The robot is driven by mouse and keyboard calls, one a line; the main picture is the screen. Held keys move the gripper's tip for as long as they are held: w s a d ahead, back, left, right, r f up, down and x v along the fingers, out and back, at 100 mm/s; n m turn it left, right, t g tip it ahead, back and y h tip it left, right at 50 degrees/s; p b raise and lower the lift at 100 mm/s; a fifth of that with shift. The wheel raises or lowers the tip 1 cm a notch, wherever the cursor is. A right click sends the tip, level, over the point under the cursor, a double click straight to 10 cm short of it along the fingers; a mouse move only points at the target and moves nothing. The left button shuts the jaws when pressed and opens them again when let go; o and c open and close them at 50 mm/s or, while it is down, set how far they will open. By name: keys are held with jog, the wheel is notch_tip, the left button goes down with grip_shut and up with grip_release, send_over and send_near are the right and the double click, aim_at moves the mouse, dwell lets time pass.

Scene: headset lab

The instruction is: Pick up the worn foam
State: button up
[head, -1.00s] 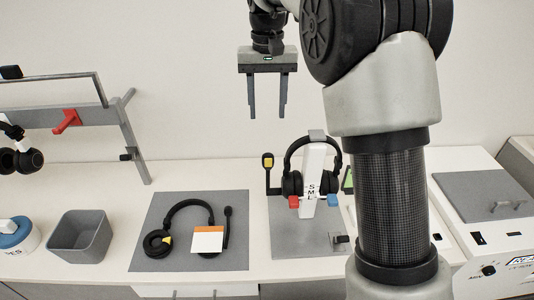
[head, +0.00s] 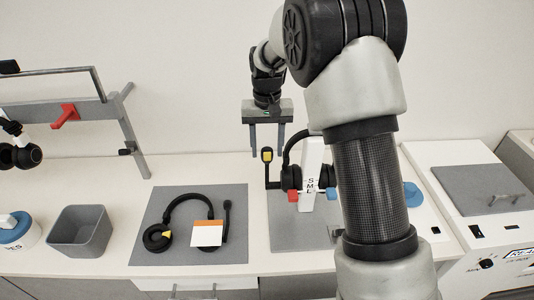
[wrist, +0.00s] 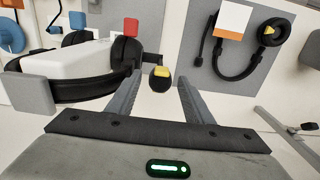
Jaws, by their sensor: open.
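A small black foam tip with a yellow patch (head: 267,155) sits upright on a thin black stalk beside the headset stand; I take it to be the worn foam, though no wear shows at this size. It also shows in the wrist view (wrist: 160,78). My gripper (head: 267,150) is open and points down over the foam. In both views the foam appears between the fingertips, but I cannot tell whether they are level with it. Nothing is held. A black headset (head: 292,175) hangs on the white stand (head: 312,165), partly hidden by my arm.
The stand has red and blue blocks close to the foam's left-right side. A second headset (head: 157,238) with a yellow mark and a white-orange card (head: 207,234) lie on a grey mat (head: 178,198). A grey bin (head: 80,232) stands left. A frame with a red clamp (head: 66,116) is behind it.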

aim_at(267, 149)
jog(key=shift+f, duration=0.6)
jog(key=c, duration=1)
jog(key=shift+r, duration=0.1)
notch_tip(267, 149, up, 10)
jog(key=shift+f, duration=0.1)
